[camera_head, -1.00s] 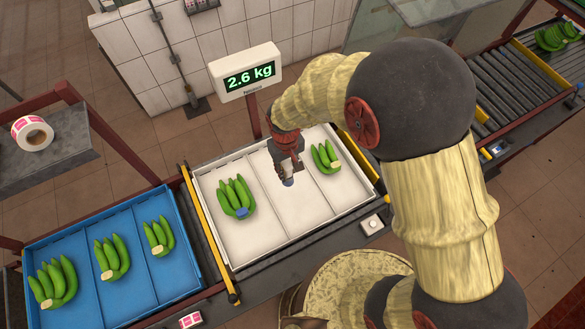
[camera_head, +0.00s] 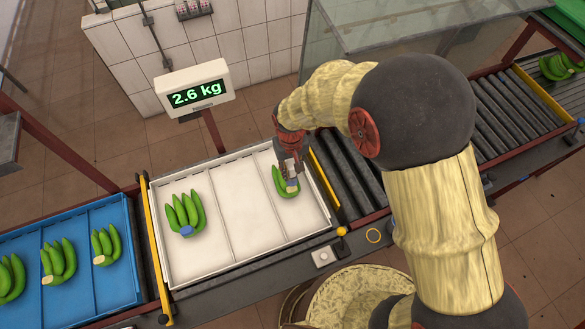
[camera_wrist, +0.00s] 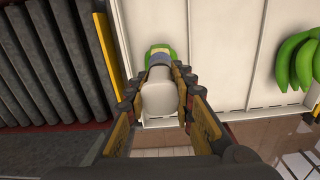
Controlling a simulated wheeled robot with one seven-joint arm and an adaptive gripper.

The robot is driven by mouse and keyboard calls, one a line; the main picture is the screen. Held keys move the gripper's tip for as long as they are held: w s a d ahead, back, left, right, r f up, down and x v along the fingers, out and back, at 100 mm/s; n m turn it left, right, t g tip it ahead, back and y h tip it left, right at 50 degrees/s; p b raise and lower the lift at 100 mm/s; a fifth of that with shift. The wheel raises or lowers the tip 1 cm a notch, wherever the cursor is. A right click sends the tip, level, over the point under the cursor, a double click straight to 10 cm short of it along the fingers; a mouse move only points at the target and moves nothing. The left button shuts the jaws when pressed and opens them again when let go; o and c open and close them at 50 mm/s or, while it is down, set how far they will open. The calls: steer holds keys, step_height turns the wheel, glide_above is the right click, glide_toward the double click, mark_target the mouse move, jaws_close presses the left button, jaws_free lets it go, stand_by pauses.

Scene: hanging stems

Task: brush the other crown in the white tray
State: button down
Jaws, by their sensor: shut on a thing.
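The white tray (camera_head: 228,212) has three compartments. In its left compartment lies a green banana hand (camera_head: 186,212) with a blue crown (camera_head: 186,230); part of this hand shows in the wrist view (camera_wrist: 295,60). Another green banana hand (camera_head: 282,188) lies in the right compartment, partly hidden by my gripper (camera_head: 290,164). My gripper is shut on a brush, whose pale handle (camera_wrist: 158,98) stands between the fingers in the wrist view. The brush's blue tip (camera_head: 292,184) is at this hand's crown end; whether it touches is unclear. The crown itself is mostly covered.
The tray's middle compartment is empty. A blue tray (camera_head: 95,270) with several banana hands stands at the left on the conveyor. A scale display (camera_head: 194,95) reading 2.6 kg stands behind the white tray. Bare rollers (camera_head: 350,172) lie to the right.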

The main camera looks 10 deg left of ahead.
mark_target(295, 177)
steer(key=shift+d+f+b, duration=0.1)
steer(key=shift+f+b, duration=0.25)
steer(key=shift+f, duration=0.3)
steer(key=shift+f+b, duration=1.15)
steer(key=shift+f, duration=0.85)
steer(key=shift+f+b, duration=0.4)
steer(key=shift+f, duration=0.2)
steer(key=shift+s+a+r, duration=0.15)
steer(key=shift+s+a, duration=0.1)
steer(key=shift+a, duration=0.3)
steer(key=shift+w+d, duration=0.1)
steer(key=shift+d, duration=0.05)
steer(key=shift+w+d, duration=0.45)
steer(key=shift+d, duration=0.4)
